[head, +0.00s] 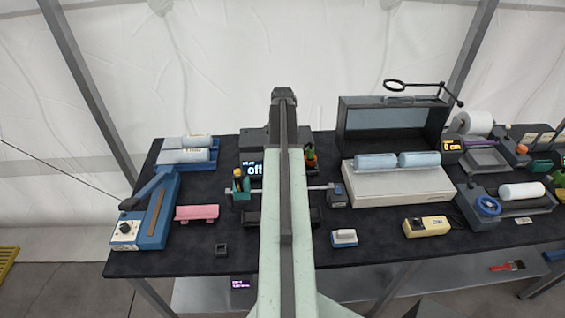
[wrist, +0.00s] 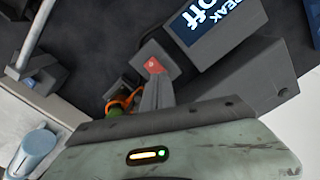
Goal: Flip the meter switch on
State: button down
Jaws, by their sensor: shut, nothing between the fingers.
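The meter (head: 252,169) stands at the back of the bench, left of my arm, with a dark screen that reads "off". In the wrist view the meter's screen (wrist: 207,22) reads "PEAK off" at the upper right. A small red part (wrist: 153,65), which looks like the switch, sits on a dark block beside the meter. My gripper (wrist: 157,80) is shut and empty, its fingertips right at the red part; I cannot tell whether they touch it. In the head view my arm hides the switch and the fingertips.
An orange and green piece (wrist: 122,103) lies close beside my fingers, and shows right of my arm (head: 310,158). A metal rod (head: 318,187) runs to a dark block (head: 337,196). A pale box (head: 410,185) with blue rolls stands to the right.

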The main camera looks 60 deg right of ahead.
jog(key=shift+f+b, duration=0.75)
jog(key=shift+f, duration=0.05)
jog(key=shift+r, duration=0.1)
notch_tip(320, 180, up, 7)
jog(key=p, duration=0.7)
dwell(0.5)
